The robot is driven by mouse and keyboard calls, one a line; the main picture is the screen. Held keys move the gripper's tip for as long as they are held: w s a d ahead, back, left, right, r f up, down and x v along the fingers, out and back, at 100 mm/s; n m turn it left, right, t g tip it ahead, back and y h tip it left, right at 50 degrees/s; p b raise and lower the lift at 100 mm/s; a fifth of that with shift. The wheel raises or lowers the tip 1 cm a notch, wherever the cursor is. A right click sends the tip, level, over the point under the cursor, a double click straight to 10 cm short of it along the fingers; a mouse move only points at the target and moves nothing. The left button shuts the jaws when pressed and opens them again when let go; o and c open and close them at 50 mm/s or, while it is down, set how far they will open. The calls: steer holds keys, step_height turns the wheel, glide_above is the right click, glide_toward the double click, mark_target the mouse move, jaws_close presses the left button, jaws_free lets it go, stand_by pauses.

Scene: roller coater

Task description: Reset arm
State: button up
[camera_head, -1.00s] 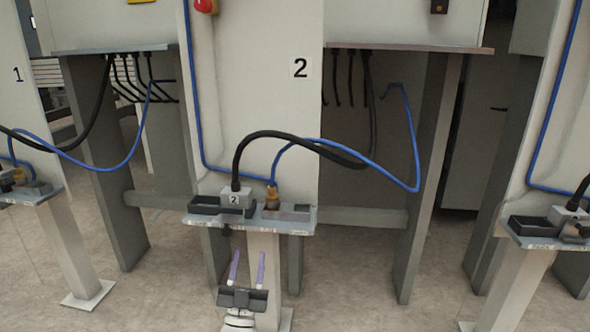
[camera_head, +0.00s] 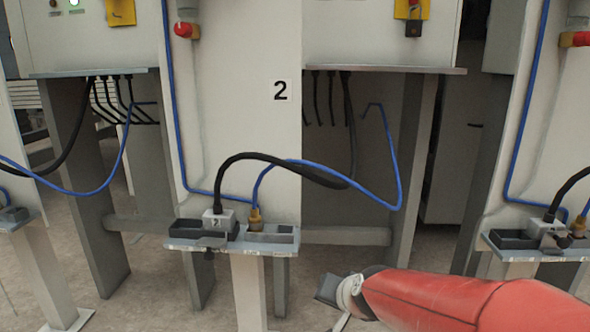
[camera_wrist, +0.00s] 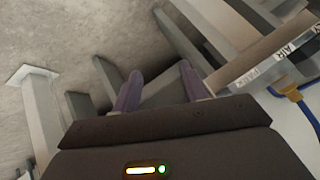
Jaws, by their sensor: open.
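My gripper (camera_head: 330,290) is at the end of my red arm, to the right of the post under shelf 2. Its fingers are hard to make out in the head view. In the wrist view the two purple fingers (camera_wrist: 158,86) stand apart with nothing between them. The gripper is clear of the shelf and the cables.
The metal shelf (camera_head: 180,246) of station 2 holds a grey plug (camera_head: 217,220) with a black cable (camera_head: 262,157) and a brass fitting (camera_head: 254,219) with a blue hose (camera_head: 390,165). Another shelf (camera_head: 500,246) stands at the right. Bare floor (camera_head: 433,255) lies between.

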steer(key=s+d+r+n+g+h, duration=0.15)
steer(key=s+d, duration=0.25)
steer(key=s, duration=0.7)
steer(key=s+d+r+n+g+h, duration=0.15)
steer(key=s+d, duration=0.25)
steer(key=s, duration=0.6)
step_height(320, 180, up, 14)
steer(key=p, duration=1.3)
steer(key=shift+w+a+n, duration=0.2)
steer(key=shift+n, duration=0.1)
steer(key=shift+f, duration=0.1)
